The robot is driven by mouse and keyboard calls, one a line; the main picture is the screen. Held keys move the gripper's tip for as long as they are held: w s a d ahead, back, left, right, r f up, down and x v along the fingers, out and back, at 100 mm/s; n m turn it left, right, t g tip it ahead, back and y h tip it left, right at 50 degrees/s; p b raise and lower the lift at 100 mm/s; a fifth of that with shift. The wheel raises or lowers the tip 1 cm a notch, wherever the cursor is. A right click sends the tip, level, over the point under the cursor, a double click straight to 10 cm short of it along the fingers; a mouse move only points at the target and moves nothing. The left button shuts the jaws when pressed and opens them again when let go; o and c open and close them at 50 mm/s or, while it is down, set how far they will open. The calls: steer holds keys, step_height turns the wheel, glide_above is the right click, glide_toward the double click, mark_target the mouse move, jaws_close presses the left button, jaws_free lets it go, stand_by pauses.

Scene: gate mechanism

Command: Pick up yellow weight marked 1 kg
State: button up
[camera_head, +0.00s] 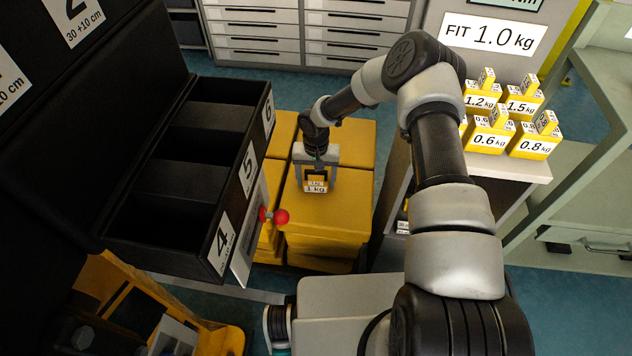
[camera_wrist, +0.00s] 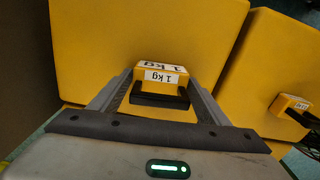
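The yellow weight marked 1 kg (camera_head: 316,188) stands on top of a yellow block (camera_head: 325,218) in the head view. It also shows in the wrist view (camera_wrist: 160,73), with its white 1 kg labels and a black part on the near side. My gripper (camera_head: 316,172) points down at it from above. In the wrist view the fingers (camera_wrist: 160,88) are apart, one on each side of the weight. The gripper looks open; finger contact with the weight is not clear.
Another small yellow labelled piece (camera_wrist: 292,105) shows at the wrist view's right. A black bin rack (camera_head: 200,180) stands left of the blocks, with a red ball (camera_head: 281,216) at its side. Several yellow weights (camera_head: 490,138) stand on a right-hand bench (camera_head: 525,170).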

steer(key=c, duration=1.4)
steer(key=shift+r, duration=0.1)
steer(key=shift+c, duration=0.9)
